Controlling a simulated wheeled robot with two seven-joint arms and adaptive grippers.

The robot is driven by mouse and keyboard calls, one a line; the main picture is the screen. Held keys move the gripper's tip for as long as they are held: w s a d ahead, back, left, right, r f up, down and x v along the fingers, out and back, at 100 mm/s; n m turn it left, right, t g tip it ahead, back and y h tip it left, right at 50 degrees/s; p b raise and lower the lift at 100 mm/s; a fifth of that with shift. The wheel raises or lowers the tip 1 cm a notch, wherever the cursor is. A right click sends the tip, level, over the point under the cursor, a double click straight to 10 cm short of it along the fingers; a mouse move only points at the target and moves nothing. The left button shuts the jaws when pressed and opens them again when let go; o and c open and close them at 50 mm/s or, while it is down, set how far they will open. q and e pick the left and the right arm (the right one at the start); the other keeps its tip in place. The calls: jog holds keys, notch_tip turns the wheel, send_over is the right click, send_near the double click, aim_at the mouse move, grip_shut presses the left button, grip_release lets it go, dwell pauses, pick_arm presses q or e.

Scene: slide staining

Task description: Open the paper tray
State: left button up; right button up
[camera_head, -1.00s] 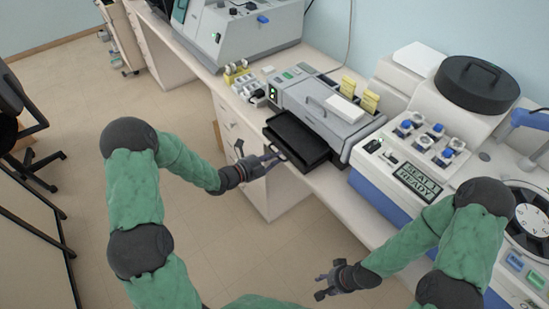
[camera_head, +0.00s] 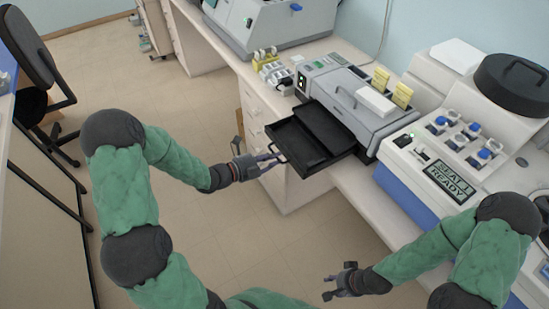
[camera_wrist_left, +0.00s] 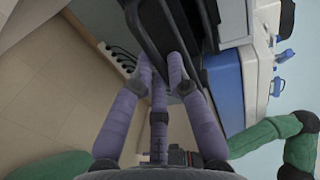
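The paper tray (camera_head: 292,141) is black and sticks well out from the front of the grey printer (camera_head: 345,95), with its inside visible. My left gripper (camera_head: 276,157) is at the tray's front edge, its fingers closed at the handle there. In the left wrist view its purple fingertips (camera_wrist_left: 163,68) converge at the front of the dark tray (camera_wrist_left: 140,28); the exact contact is partly hidden. My right gripper (camera_head: 328,286) is empty, fingers apart, above the floor in front of the bench.
The printer stands on a white bench with drawers (camera_head: 252,125) below the tray. A blue and white stainer (camera_head: 445,165) stands to its right, another machine (camera_head: 265,25) behind on the left. A black chair (camera_head: 35,75) is at far left. Open floor lies before the bench.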

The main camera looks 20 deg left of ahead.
pick_arm(q)
jog(key=o, duration=0.3)
jog(key=shift+o, duration=0.2)
jog(key=v, duration=1.2)
jog(key=w+d+f+n+g+y, duration=0.15)
jog(key=d+f+n, duration=0.25)
jog(key=f+n, duration=0.4)
jog(key=w+d+f+n+g+y, duration=0.1)
jog(key=d+f+n+y, duration=0.25)
jog(key=f+n, duration=0.35)
jog(key=s+d+f+n+g, duration=0.4)
jog(key=s+d+f+n, duration=0.1)
jog(key=s, duration=0.3)
jog(key=s+d+f+n+g, duration=0.5)
jog(key=s+d+f+n, duration=0.1)
jog(key=s+f+n, duration=0.2)
jog(key=shift+s+d+f+y, duration=0.2)
jog(key=shift+s+f+y, duration=0.1)
jog(key=shift+s, duration=0.35)
